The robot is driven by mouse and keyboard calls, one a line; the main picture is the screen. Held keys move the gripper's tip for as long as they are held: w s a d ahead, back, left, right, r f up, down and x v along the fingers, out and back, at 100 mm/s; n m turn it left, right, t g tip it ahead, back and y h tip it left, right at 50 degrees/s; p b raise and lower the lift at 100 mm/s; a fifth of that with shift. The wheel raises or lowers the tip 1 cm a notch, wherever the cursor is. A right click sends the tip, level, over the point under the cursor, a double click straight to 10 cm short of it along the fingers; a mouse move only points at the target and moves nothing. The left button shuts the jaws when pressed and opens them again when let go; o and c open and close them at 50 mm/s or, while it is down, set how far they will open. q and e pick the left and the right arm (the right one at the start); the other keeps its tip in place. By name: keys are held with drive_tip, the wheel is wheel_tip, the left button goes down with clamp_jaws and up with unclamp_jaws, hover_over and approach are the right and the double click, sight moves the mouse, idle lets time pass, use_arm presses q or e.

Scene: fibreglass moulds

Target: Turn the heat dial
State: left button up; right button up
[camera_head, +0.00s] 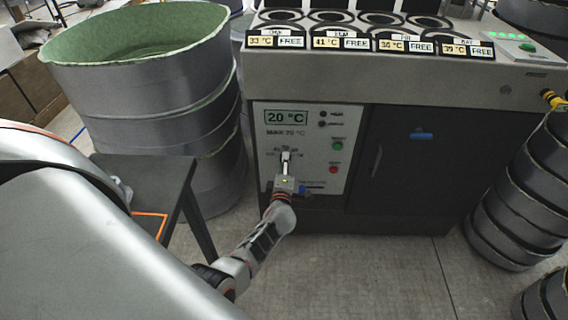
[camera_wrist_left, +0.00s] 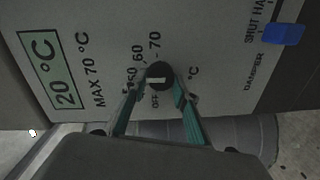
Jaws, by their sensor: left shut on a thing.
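The heat dial (camera_wrist_left: 158,78) is a round black knob with a white mark, on the pale control panel (camera_head: 318,128) of the grey machine. Numbers such as 50, 60 and 70 and the word OFF are printed around it. A display (camera_head: 286,117) above it reads 20 °C. My left gripper (camera_head: 286,160) reaches the panel and is shut on the dial, with a fingertip on either side of it in the left wrist view (camera_wrist_left: 160,86). In the head view the gripper hides the dial. My right gripper does not show.
A green button (camera_head: 338,146), a red button (camera_head: 333,169) and a blue damper handle (camera_wrist_left: 284,34) are on the panel. A dark door (camera_head: 412,160) is to the right. A dark table (camera_head: 150,180) and stacked round grey moulds (camera_head: 150,90) stand at the left.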

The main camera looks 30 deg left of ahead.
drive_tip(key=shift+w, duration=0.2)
use_arm(q)
drive_tip(key=o, duration=1.1)
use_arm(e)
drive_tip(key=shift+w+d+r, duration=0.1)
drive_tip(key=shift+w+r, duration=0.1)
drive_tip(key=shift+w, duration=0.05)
